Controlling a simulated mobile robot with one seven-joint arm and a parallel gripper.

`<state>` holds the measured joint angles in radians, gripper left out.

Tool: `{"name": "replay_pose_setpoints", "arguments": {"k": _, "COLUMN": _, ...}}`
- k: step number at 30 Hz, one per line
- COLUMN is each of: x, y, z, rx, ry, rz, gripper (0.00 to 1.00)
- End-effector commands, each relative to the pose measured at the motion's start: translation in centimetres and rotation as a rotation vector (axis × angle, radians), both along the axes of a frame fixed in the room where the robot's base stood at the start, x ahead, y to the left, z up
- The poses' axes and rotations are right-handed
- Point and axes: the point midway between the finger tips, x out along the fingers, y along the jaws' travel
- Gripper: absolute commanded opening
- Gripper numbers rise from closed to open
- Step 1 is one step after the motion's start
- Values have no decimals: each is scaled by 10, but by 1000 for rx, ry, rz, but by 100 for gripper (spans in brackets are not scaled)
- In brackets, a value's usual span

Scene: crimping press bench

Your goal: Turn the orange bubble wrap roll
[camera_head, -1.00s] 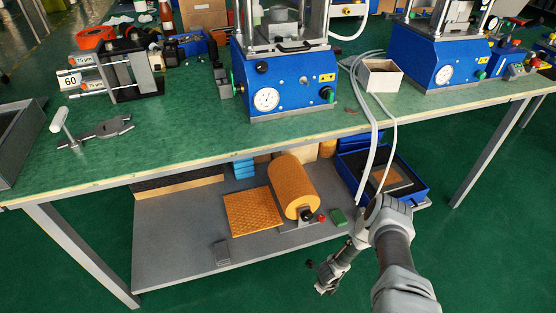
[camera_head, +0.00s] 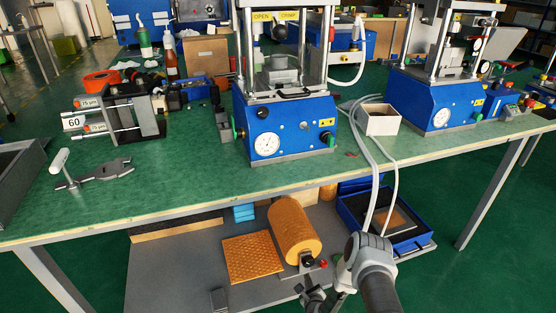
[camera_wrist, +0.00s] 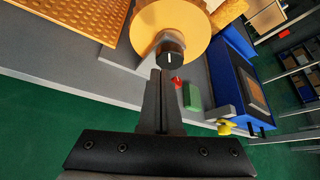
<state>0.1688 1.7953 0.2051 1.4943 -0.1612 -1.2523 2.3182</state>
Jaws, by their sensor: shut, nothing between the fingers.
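The orange bubble wrap roll (camera_head: 294,229) lies on the grey lower shelf under the bench, with a sheet (camera_head: 252,258) of its wrap spread flat to its left. Its near end shows in the wrist view as a pale orange disc (camera_wrist: 196,20) with a black knob (camera_wrist: 170,54) at its centre. My gripper (camera_wrist: 163,72) is shut and empty, its fingertips just below the knob in the wrist view; I cannot tell if they touch it. In the head view my gripper (camera_head: 312,296) is partly cut off by the bottom edge, in front of the roll.
The green bench top (camera_head: 190,185) overhangs the shelf (camera_head: 180,265). A small red knob (camera_wrist: 177,82) and a green block (camera_wrist: 193,97) sit right of the roll's knob. A blue tray (camera_head: 425,240) stands further right. White hoses (camera_head: 376,190) hang beside my arm.

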Motion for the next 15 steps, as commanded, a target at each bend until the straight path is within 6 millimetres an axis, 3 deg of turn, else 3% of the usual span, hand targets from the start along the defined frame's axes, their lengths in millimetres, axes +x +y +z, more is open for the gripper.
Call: {"name": "replay_pose_setpoints", "arguments": {"k": 15, "x": 55, "y": 17, "z": 0, "rx": -1, "ry": 1, "rz": -4, "gripper": 0}}
